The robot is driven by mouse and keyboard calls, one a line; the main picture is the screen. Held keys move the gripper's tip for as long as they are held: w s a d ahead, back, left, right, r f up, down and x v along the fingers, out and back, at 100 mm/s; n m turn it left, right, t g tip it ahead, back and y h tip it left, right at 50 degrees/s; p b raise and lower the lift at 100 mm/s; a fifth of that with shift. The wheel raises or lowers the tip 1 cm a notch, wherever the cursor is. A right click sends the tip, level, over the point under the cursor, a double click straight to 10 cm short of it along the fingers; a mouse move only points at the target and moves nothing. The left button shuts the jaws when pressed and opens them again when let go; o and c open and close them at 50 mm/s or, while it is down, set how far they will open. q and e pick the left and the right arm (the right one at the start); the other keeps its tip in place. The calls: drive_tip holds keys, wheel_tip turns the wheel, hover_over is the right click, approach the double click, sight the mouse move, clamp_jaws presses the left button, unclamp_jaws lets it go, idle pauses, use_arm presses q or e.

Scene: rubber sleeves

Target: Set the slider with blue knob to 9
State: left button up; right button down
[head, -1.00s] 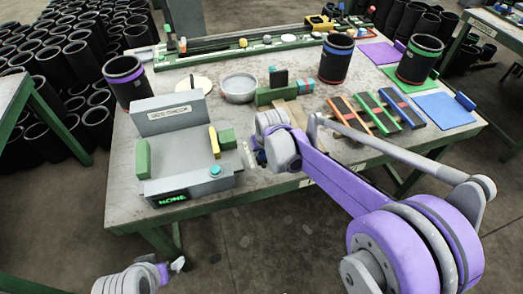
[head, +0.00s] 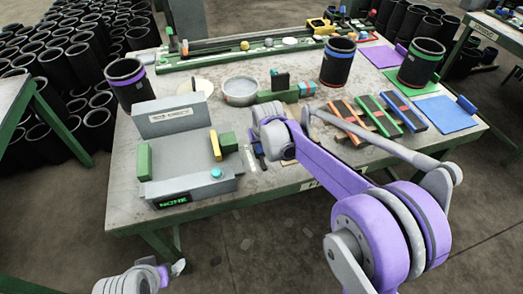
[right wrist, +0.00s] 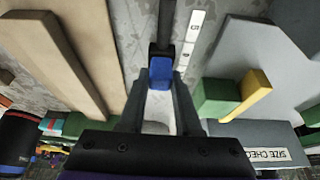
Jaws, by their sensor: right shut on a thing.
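The slider's blue knob (right wrist: 160,72) sits between the two fingers of my right gripper (right wrist: 160,90), which is shut on it, in the right wrist view. A dark slider track (right wrist: 166,18) runs away from the knob. A white scale strip (right wrist: 193,32) lies beside the track; its marks are too small to read surely, and I cannot tell the knob's setting.
A grey size checker (head: 190,185) with green and yellow blocks and a display reading NONE stands just left of the slider. Three dark bars with coloured edges (head: 375,115) lie to the right. Black sleeves (head: 338,62) and a round grey dish (head: 240,92) stand farther back.

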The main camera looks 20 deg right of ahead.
drive_tip(key=c, duration=0.6)
unclamp_jaws()
drive_tip(key=v, duration=1)
drive_tip(key=shift+s+r+p, duration=0.25)
drive_tip(key=shift+r+p, duration=0.1)
drive_tip(key=shift+p, duration=0.05)
drive_tip(key=s+d+f+p, duration=0.1)
drive_tip(key=s+p, duration=0.1)
drive_tip(key=s, duration=1.1)
drive_tip(key=s+d+f+t+p, duration=0.1)
drive_tip(key=s+d+f+p, duration=0.1)
drive_tip(key=s, duration=1.1)
drive_tip(key=shift+s+p, duration=0.3)
